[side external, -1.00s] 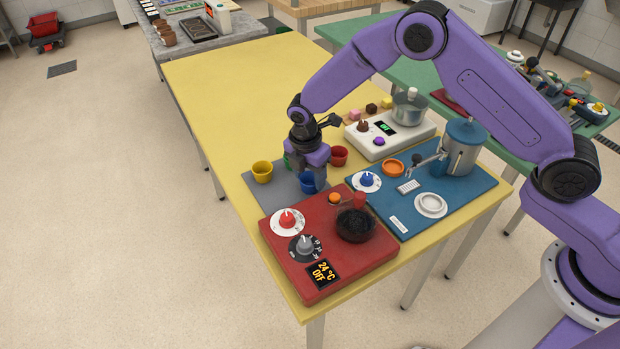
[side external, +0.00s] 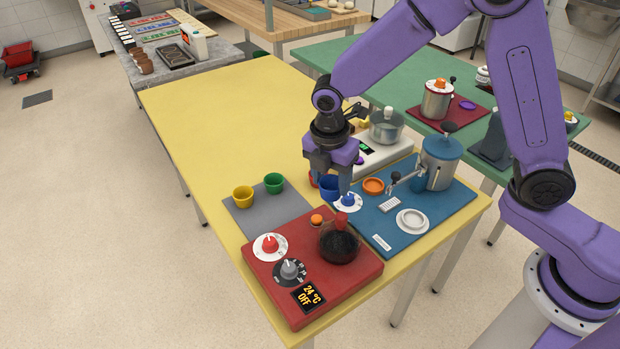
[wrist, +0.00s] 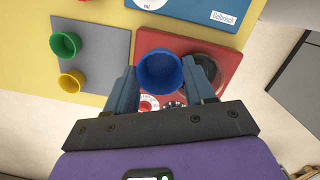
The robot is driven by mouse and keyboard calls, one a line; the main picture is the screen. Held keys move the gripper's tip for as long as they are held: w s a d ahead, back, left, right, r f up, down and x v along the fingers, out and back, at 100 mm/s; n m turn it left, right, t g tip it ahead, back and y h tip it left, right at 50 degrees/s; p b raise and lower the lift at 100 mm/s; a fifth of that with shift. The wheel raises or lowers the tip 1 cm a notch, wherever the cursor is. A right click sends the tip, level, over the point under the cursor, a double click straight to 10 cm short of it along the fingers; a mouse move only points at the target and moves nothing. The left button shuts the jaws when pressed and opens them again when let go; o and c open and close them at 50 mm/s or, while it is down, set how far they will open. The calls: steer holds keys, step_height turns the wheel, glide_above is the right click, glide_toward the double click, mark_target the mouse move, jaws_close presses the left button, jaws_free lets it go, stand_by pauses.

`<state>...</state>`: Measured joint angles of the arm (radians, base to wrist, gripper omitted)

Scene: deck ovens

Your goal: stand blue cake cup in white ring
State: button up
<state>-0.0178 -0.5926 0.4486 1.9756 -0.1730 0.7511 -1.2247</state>
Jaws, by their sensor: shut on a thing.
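The blue cake cup (side external: 329,188) is between the fingers of my gripper (side external: 332,178), which is shut on it. In the wrist view, the blue cup (wrist: 160,72) shows its open mouth between my gripper's fingers (wrist: 163,82). In the side view it is near the left edge of the blue board (side external: 380,233), beside the blue knob. The white ring (side external: 412,221) lies on the front right part of that board, apart from the cup and to its right. The ring is not visible in the wrist view.
A yellow cup (side external: 243,197) and a green cup (side external: 273,184) stand on the grey mat (side external: 262,212). A red cup (side external: 314,179) is partly hidden behind my gripper. The red oven panel (side external: 312,265) is in front.

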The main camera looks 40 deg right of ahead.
steer(key=s+d+r, duration=0.1)
steer(key=s+r, duration=0.2)
steer(key=r, duration=0.4)
steer(key=s+d, duration=0.4)
steer(key=d, duration=0.4)
steer(key=s+d, duration=0.3)
steer(key=d, duration=0.6)
steer(key=shift+a+f, duration=0.15)
steer(key=shift+f, duration=8)
steer(key=shift+f, duration=0.55)
steer(key=o, duration=0.7)
